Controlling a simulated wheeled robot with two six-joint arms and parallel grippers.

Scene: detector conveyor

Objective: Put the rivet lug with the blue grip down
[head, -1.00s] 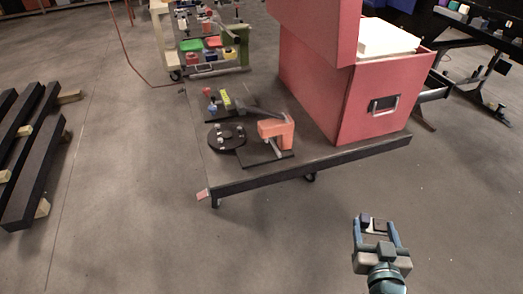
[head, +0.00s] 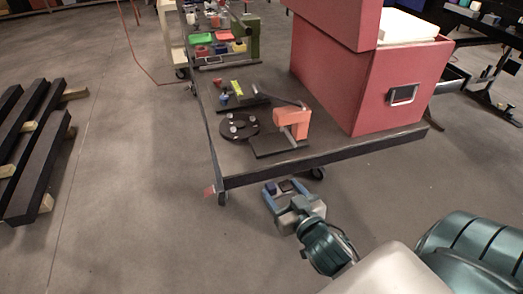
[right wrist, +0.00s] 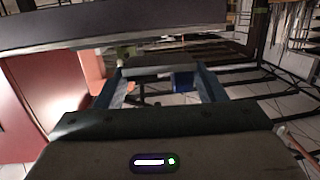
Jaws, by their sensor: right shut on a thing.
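My right gripper (head: 286,187) is just off the near edge of the flat cart (head: 340,154) in the head view, over the floor side. It is shut on the rivet lug, whose dark blue grip (head: 270,189) shows at the left finger. In the right wrist view the blue grip (right wrist: 182,80) sits between the two fingers (right wrist: 160,80); the rest of the lug is hard to make out. On the cart lie a black round disc with several pale pegs (head: 238,126) and an orange clamp on a black plate (head: 292,122). My left gripper is out of view.
A large red box (head: 360,85) fills the cart's right side. A small black plate with coloured parts (head: 240,97) lies behind the disc. A shelf cart with bins (head: 215,40) stands farther back. Black beams (head: 35,150) lie on the floor at left; floor between is clear.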

